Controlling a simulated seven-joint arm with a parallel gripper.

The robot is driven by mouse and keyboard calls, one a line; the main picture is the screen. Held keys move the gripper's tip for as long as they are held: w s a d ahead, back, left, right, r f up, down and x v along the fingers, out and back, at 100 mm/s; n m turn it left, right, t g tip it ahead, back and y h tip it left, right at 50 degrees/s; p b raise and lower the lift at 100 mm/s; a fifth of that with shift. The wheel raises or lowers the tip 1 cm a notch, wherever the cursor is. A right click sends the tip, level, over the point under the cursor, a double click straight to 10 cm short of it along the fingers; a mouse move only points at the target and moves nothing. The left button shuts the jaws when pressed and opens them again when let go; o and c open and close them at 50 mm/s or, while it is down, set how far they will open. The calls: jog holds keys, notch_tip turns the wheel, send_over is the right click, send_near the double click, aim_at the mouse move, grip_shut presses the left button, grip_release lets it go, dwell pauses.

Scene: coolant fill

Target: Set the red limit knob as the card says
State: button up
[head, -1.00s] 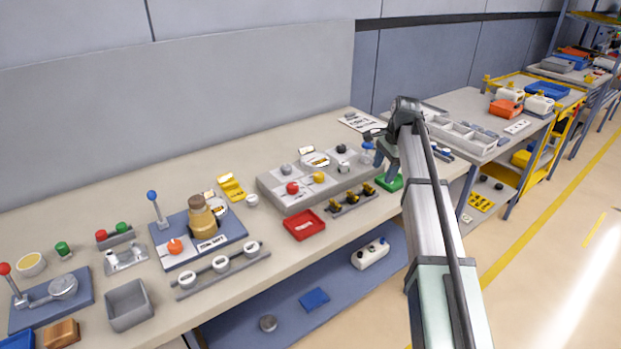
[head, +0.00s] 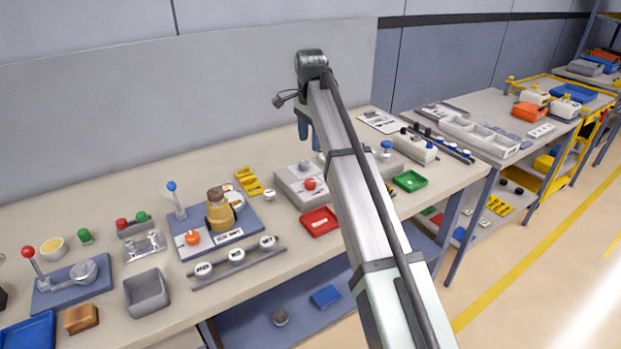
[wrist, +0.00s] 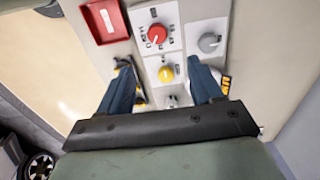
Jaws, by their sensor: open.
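The red knob (head: 310,184) sits on a grey control panel (head: 293,196), right of a grey knob (head: 305,165). In the wrist view the red knob (wrist: 157,34) stands on a white dial plate with dark marks too small to read. My gripper (wrist: 162,66) is open and empty, its blue fingers apart. In the head view my gripper (head: 309,145) is above the panel's back. A white printed card (head: 380,122) lies behind; its text is unreadable.
A red tray (head: 320,221) lies in front of the panel and a green tray (head: 409,181) to its right. A blue-based fixture with an amber jar (head: 220,214) stands to the left. My arm hides the panel's middle in the head view.

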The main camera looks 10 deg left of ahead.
aim_at(311, 181)
notch_tip(311, 181, down, 14)
jog(key=shift+s+d+r, duration=0.1)
jog(key=shift+d, duration=0.05)
dwell(0.5)
jog(key=shift+c, duration=0.4)
jog(key=c, duration=1)
